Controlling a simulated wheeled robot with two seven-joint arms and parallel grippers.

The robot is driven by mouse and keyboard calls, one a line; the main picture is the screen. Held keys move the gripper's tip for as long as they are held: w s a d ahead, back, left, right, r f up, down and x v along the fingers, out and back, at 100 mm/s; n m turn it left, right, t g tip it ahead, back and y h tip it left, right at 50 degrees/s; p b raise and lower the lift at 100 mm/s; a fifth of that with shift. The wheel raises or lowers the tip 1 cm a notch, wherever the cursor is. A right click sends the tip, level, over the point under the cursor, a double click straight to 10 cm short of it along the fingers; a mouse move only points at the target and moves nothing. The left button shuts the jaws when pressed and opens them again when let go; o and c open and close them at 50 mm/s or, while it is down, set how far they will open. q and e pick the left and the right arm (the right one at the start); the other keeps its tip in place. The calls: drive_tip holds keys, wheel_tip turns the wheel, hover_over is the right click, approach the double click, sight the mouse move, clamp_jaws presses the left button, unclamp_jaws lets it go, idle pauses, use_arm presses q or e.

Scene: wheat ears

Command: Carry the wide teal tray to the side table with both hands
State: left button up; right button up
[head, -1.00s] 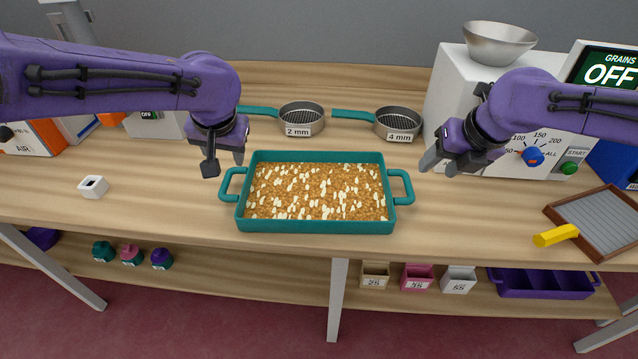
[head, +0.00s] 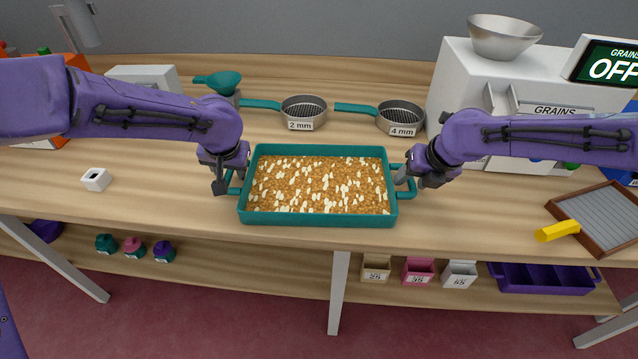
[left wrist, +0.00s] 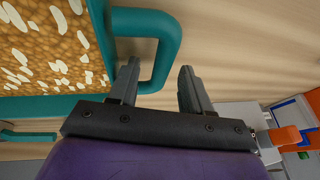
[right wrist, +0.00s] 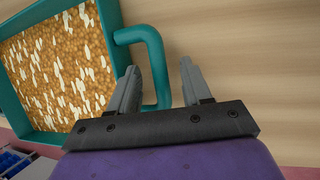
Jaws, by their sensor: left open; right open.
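The wide teal tray (head: 318,219) rests on the wooden bench, filled with brown grain and pale bits. It has a teal handle on each short side. My left gripper (head: 230,186) is at the left handle. In the left wrist view its open fingers (left wrist: 158,82) stand on either side of the left handle's bar (left wrist: 170,50), one finger inside the loop. My right gripper (head: 410,180) is at the right handle. In the right wrist view its open fingers (right wrist: 160,82) straddle the right handle (right wrist: 157,60). The side table cannot be made out in the head view.
Two sieves, labelled 2 mm (head: 303,112) and 4 mm (head: 400,117), lie behind the tray. A brown board with a grey ridged face (head: 600,222) and yellow handle lies right. A white grain machine (head: 460,75) stands at back right.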

use_arm(q)
clamp_jaws()
use_arm(e)
clamp_jaws()
use_arm(q)
drive_tip(key=shift+r, duration=0.1)
use_arm(e)
drive_tip(key=shift+r, duration=0.1)
idle(1.0)
